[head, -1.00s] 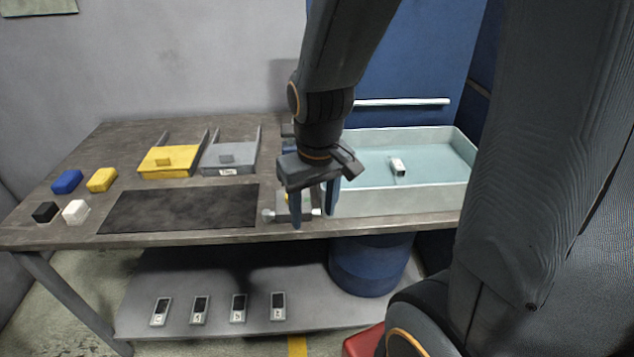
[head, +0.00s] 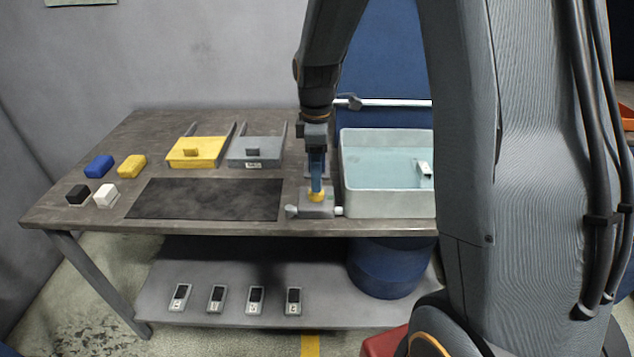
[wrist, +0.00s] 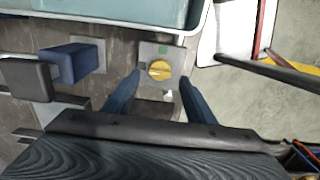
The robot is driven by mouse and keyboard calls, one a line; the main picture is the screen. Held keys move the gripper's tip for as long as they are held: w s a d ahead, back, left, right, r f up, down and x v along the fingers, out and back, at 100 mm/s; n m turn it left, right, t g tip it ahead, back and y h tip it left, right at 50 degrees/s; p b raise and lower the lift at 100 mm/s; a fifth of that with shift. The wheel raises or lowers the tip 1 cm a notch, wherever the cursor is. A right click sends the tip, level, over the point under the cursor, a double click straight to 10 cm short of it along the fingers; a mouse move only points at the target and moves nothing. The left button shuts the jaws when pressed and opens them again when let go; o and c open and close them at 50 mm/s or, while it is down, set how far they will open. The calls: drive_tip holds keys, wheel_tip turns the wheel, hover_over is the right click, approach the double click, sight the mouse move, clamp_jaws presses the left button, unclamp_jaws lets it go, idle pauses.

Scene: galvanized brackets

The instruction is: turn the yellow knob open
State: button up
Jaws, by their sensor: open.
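The yellow knob (head: 317,195) is a small round dial on top of a grey valve block (head: 316,208) near the table's front edge, left of the blue tub. My gripper (head: 316,185) points down right above the knob in the head view. In the wrist view its two blue fingers (wrist: 162,80) are apart, one to each side of the knob, with gaps between. Whether the fingertips reach down to knob height is unclear.
The light-blue tub (head: 385,205) stands close on the right, with a small white device (head: 425,172) in it. A blue handle block (wrist: 70,63) lies left in the wrist view. Yellow (head: 195,152) and grey (head: 257,152) drawers and a dark mat (head: 205,199) lie to the left.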

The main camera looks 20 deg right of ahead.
drive_tip(key=shift+f+p, duration=0.4)
drive_tip(key=shift+f, duration=1.65)
drive_tip(key=c, duration=1)
